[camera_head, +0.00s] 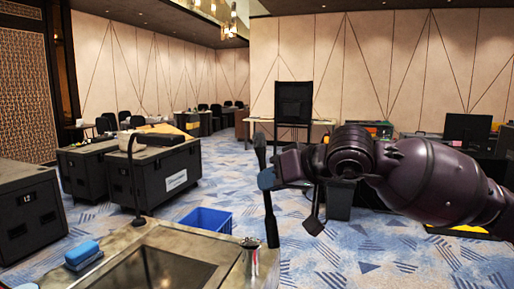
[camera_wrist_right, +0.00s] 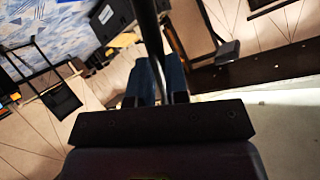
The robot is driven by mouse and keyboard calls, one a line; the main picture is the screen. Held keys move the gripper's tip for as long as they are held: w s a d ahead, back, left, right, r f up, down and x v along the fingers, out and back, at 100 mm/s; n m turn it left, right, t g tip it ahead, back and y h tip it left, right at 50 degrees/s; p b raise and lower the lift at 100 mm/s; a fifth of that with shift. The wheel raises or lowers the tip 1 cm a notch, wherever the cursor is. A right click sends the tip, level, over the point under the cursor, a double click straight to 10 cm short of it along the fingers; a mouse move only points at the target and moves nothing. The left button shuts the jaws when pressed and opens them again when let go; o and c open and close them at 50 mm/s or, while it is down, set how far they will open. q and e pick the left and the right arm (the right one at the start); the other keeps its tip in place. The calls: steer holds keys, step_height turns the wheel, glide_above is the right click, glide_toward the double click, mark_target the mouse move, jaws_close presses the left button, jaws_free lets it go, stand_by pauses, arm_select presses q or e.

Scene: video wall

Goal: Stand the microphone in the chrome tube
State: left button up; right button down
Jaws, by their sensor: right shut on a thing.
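My right gripper (camera_head: 267,179) reaches in from the right and is shut on the microphone (camera_head: 271,228), a dark, slim piece held nearly upright. Its lower end hangs close to the chrome tube (camera_head: 250,258), just right of the tube's top in the picture; I cannot tell the gap in depth. The chrome tube stands upright at the right edge of the worktable (camera_head: 222,252). In the right wrist view the dark shaft of the microphone (camera_wrist_right: 148,25) runs between the blue fingertips (camera_wrist_right: 158,82). My left gripper is not in view.
A gooseneck lamp or mic (camera_head: 132,172) rises at the table's back left. A blue sponge-like block (camera_head: 82,252) lies at the table's left. A blue bin (camera_head: 205,220) is on the floor behind. Black cases (camera_head: 160,173) stand further back.

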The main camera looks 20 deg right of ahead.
mark_target(266, 209)
steer(key=shift+a+r+n+t+y, duration=1.4)
steer(key=shift+r+n+y, duration=1.1)
steer(key=shift+r+n, duration=0.8)
steer(key=shift+m, duration=0.3)
step_height(266, 209, down, 10)
steer(key=b, duration=0.4)
steer(key=shift+w+r, duration=0.15)
steer(key=shift+r, duration=0.1)
arm_select(q)
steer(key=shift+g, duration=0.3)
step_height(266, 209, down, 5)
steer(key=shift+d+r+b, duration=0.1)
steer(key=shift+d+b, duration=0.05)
steer(key=shift+b, duration=0.6)
arm_select(e)
step_height(266, 209, down, 2)
steer(key=shift+f, duration=0.2)
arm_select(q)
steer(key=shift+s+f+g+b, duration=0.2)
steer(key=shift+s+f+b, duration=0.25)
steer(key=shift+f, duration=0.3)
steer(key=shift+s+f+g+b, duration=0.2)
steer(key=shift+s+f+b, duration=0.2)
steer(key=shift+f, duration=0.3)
arm_select(e)
steer(key=shift+f, duration=1.5)
steer(key=c, duration=1)
jaws_free()
steer(key=shift+c, duration=0.2)
